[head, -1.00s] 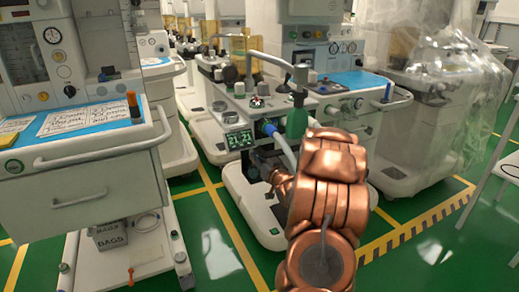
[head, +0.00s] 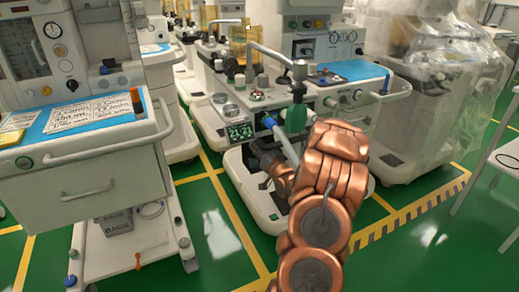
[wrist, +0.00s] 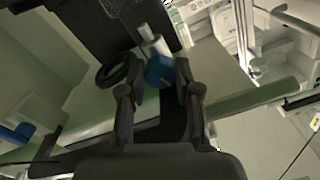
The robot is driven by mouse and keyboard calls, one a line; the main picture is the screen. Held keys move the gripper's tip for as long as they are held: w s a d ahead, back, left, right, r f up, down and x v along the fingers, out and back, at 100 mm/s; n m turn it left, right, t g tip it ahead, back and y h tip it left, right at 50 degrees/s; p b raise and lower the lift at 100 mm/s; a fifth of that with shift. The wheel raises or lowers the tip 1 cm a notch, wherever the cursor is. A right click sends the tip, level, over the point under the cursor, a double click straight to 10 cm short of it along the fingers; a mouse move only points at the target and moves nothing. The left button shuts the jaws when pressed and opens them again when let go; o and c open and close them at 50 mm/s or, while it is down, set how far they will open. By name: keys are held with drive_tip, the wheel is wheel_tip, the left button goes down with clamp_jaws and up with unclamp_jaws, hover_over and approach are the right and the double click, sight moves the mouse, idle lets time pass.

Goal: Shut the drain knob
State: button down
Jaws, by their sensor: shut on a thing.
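A blue knob (wrist: 159,70) with a pale stem shows in the wrist view, between the fingertips of my gripper (wrist: 155,78). The two dark fingers stand on either side of it, and my gripper is shut on it. In the head view, my gripper (head: 258,152) is small and dark beside the middle cart (head: 240,108), just below its green-lit display. My copper arm hides part of that cart's front and right side. No label shows on the knob, so I cannot confirm that it is the drain knob.
A green bottle (head: 296,118) and a pale hose (head: 287,149) are close to my arm. A left cart (head: 100,190) with a drawer and handle stands near. A plastic-covered machine (head: 430,110) stands at right. Green floor is open in front.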

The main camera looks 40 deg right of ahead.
drive_tip(key=c, duration=0.8)
unclamp_jaws()
drive_tip(key=v, duration=1.2)
